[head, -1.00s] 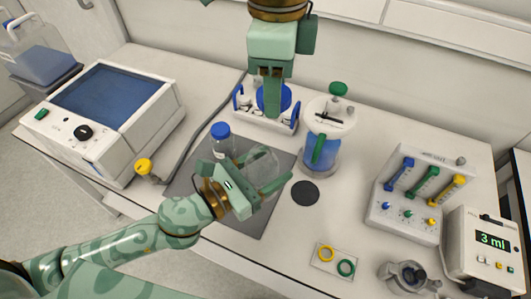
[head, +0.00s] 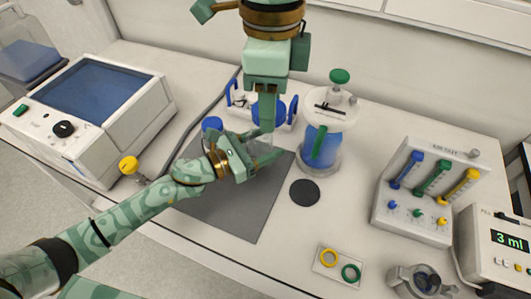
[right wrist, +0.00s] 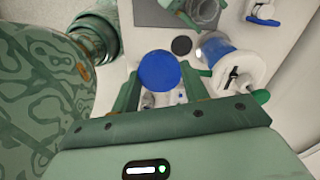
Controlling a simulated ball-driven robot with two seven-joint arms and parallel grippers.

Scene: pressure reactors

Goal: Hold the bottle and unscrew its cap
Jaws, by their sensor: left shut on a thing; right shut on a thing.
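My left gripper (head: 245,165) is shut on a clear bottle (head: 267,154) above the grey mat. The bottle's mouth is hidden behind my right gripper's fingers in the head view. My right gripper (head: 267,125) hangs from above with its fingertips close to the bottle. It is shut on a round blue cap (right wrist: 159,70), which lies between its fingers in the right wrist view. There the bottle (right wrist: 205,12) shows at the top edge beside my left gripper, and the cap appears apart from it.
A blue-handled rack (head: 288,121) and a blue-filled vessel (head: 322,145) stand behind. A black disc (head: 304,193) lies right of the mat (head: 225,215).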

